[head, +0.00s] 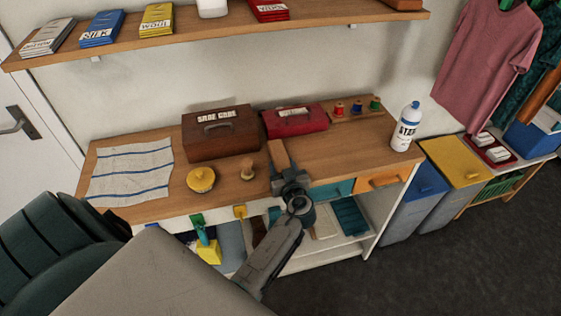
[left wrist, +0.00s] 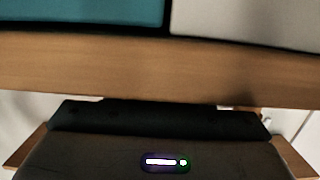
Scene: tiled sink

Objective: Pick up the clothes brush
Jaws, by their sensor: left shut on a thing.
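The clothes brush (head: 279,154) appears as a long brown wooden piece at the middle of the counter in the head view. My left gripper (head: 287,178) is at its near end and is shut on it. The gripper hides that end, and the bristles do not show. I cannot tell whether the brush is clear of the counter. In the left wrist view, my dark gripper body fills the bottom, and the brush cannot be made out surely. My right gripper is in neither view.
The counter (head: 225,197) holds a yellow round tin (head: 201,180), a small wooden knobbed item (head: 248,170), a striped cloth (head: 130,173), a brown box (head: 220,137), a red box (head: 295,121), thread spools (head: 357,107) and a white bottle (head: 406,128). A shelf (head: 225,25) hangs above.

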